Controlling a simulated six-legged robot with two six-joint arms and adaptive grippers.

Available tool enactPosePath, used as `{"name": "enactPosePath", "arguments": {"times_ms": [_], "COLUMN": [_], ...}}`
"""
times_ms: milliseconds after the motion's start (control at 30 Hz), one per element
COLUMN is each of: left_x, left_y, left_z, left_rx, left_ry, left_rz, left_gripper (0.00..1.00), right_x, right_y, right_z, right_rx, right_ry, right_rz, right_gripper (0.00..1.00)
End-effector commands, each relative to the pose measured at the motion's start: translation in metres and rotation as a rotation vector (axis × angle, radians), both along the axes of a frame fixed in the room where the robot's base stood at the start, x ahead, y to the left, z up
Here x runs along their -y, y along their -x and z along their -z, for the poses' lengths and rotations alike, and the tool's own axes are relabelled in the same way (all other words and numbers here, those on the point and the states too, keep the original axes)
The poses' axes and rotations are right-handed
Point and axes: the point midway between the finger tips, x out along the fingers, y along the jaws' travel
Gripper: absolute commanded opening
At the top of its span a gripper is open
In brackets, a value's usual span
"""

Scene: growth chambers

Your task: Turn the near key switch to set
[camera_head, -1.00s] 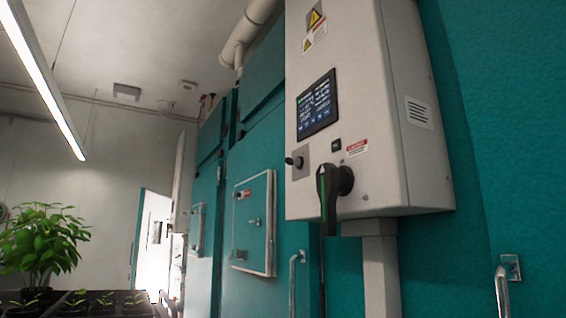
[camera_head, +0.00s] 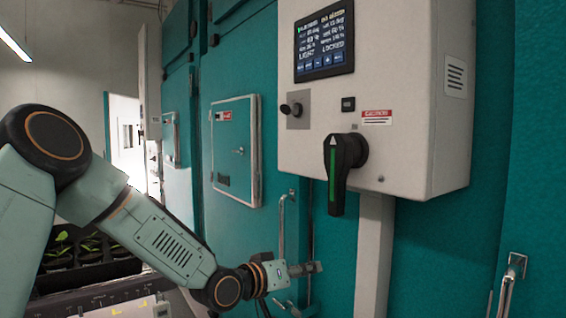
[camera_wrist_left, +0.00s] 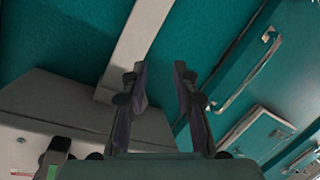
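The near key switch (camera_head: 291,109) is a small black knob on a light grey plate at the left of the control box (camera_head: 400,165) front. It sits below the lit screen (camera_head: 324,40). Which setting it points at is too small to read. My left gripper (camera_head: 306,269) is below and apart from the box, in front of the teal chamber wall. In the left wrist view its two fingers (camera_wrist_left: 160,68) are spread with nothing between them. The box shows at lower left there, and I cannot make out the key switch. My right gripper is in no view.
A large black rotary handle (camera_head: 338,170) with a green stripe juts out right of and below the switch. A grey post (camera_head: 372,255) runs down under the box. Metal door handles (camera_head: 283,228) stand out nearby. Seedling trays (camera_head: 85,272) are at lower left.

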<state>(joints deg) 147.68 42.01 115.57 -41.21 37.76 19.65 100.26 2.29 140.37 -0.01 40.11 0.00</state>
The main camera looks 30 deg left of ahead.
Motion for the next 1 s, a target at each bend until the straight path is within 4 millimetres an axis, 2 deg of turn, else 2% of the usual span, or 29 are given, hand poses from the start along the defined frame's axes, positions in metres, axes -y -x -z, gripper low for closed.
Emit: {"name": "enactPosePath", "arguments": {"times_ms": [33,100,200,300,400,500,600,767,1000], "left_x": [-0.013,-0.029,-0.053,-0.075,-0.092,-0.103,-0.109,-0.111,-0.108], "left_y": [-0.007,-0.011,-0.012,-0.008,-0.002,0.003,0.005,0.0,-0.018], "left_z": [-0.056,-0.113,-0.189,-0.251,-0.294,-0.318,-0.328,-0.327,-0.331], "left_rx": [0.074,0.167,0.292,0.395,0.471,0.516,0.537,0.536,0.535], "left_ry": [0.022,0.044,0.075,0.097,0.114,0.125,0.128,0.123,0.12], "left_rz": [-0.012,-0.023,-0.038,-0.051,-0.06,-0.066,-0.069,-0.072,-0.07], "left_gripper": [0.29,0.29,0.29,0.29,0.29,0.29,0.29,0.29,0.29], "right_x": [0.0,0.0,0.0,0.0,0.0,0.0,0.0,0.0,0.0], "right_y": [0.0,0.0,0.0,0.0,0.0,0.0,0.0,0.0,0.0], "right_z": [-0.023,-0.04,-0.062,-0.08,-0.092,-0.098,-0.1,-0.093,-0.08], "right_rx": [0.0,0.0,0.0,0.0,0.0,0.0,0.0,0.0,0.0], "right_ry": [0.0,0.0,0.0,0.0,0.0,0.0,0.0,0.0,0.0], "right_rz": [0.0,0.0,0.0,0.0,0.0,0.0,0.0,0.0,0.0], "right_gripper": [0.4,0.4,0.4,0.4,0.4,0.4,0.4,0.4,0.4]}}
